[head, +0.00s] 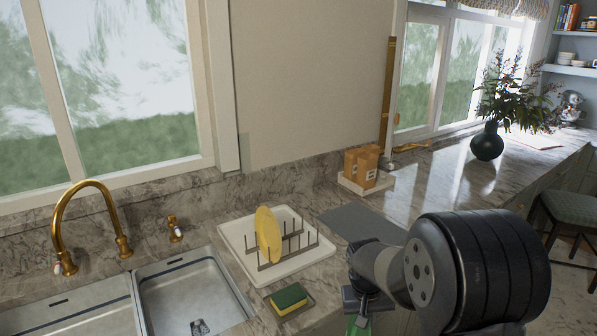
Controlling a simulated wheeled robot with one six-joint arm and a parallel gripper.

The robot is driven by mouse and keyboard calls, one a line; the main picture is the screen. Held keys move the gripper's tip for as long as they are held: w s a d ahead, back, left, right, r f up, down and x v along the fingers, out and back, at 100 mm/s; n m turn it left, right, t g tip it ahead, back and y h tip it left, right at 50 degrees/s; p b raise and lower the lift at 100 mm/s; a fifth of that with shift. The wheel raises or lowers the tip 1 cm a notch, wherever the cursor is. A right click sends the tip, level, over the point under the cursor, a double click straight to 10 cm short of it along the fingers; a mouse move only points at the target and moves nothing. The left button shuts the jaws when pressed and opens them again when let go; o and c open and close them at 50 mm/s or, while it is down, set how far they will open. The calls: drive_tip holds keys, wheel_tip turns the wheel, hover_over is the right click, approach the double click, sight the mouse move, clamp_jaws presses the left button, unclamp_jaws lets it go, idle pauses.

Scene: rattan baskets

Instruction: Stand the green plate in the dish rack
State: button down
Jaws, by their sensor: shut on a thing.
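The dish rack (298,250) is a low row of upright pegs on a white tray (318,253), on the marble counter right of the sink. A yellow plate (268,234) stands upright at the rack's left part; pegs to its right look empty. My gripper (361,309) is at the bottom of the head view, in front and to the right of the rack. It is shut on the green plate (358,328), of which only a small green part shows; the rest is cut off by the lower picture edge.
A yellow and green sponge (288,298) lies on a small dish in front of the rack. A grey mat (362,224) lies right of it. Orange cartons (361,167) stand behind on a white tray. The sink (190,296) and gold faucet (88,190) are at left.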

drive_tip(key=shift+r+p, duration=0.6)
drive_tip(key=shift+r, duration=0.3)
drive_tip(key=w+a+r+n+t, duration=0.2)
drive_tip(key=w+a+r+n, duration=0.1)
drive_tip(key=a+r, duration=0.5)
drive_tip(key=w+a+r+n+t, duration=0.3)
drive_tip(key=w+a+r, duration=0.3)
drive_tip(key=a+r, duration=0.3)
wheel_tip(320, 180, up, 3)
drive_tip(key=shift+w+r+n+y, duration=0.15)
drive_tip(key=shift+n+y, duration=0.25)
drive_tip(key=shift+n, duration=0.2)
